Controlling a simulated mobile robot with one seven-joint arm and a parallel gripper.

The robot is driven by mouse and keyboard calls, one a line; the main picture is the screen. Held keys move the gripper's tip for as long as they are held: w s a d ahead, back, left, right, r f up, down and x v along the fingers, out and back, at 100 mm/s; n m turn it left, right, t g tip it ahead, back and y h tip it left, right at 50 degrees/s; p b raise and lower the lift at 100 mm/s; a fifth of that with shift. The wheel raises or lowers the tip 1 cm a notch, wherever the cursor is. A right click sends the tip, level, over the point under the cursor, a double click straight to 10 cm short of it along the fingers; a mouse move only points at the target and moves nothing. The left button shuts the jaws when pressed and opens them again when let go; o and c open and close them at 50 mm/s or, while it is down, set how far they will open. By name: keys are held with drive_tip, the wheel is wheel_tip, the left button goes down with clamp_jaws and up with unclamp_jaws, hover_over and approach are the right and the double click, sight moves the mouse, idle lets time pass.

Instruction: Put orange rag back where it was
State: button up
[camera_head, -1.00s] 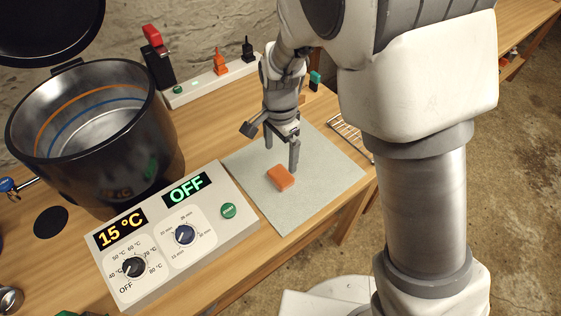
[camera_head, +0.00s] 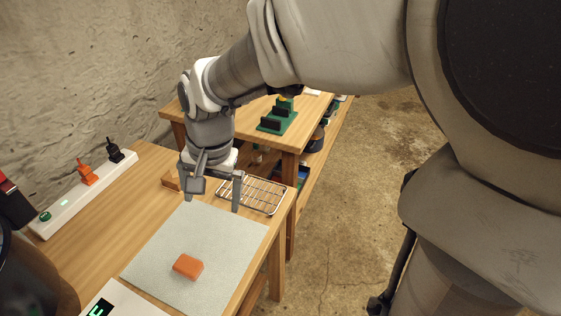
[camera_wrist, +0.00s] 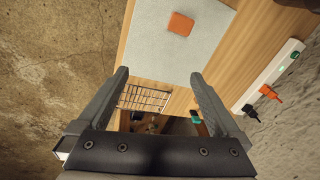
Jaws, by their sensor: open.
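The orange rag (camera_head: 188,266), a small folded block, lies on the pale grey mat (camera_head: 215,232) on the wooden bench. In the wrist view the orange rag (camera_wrist: 181,24) lies on the mat (camera_wrist: 152,42), beyond my fingertips. My gripper (camera_head: 215,200) is open and empty, above the far end of the mat near the wire rack. In the wrist view my gripper (camera_wrist: 158,75) has its fingers spread wide with nothing between them but the bench and rack below.
A wire rack (camera_head: 252,194) stands at the bench's right end. A white power strip (camera_head: 85,194) with an orange plug (camera_head: 88,172) and a black plug (camera_head: 114,152) runs along the wall. A second wooden table (camera_head: 240,125) stands beyond, holding a green stand (camera_head: 278,120). Most of the mat is bare.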

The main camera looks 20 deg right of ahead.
drive_tip(key=s+d+r+n+t, duration=0.2)
drive_tip(key=s+d+r, duration=0.1)
drive_tip(key=s+d, duration=0.3)
drive_tip(key=s+d+r+n+t+h, duration=0.1)
drive_tip(key=s+d+r+n+t, duration=0.1)
drive_tip(key=d, duration=0.5)
drive_tip(key=s+r+n, duration=0.1)
drive_tip(key=s+r, duration=0.1)
drive_tip(key=s, duration=0.1)
drive_tip(key=shift+s+d+r+h, duration=0.25)
drive_tip(key=shift+s+r+h, duration=0.05)
drive_tip(key=shift+s, duration=0.1)
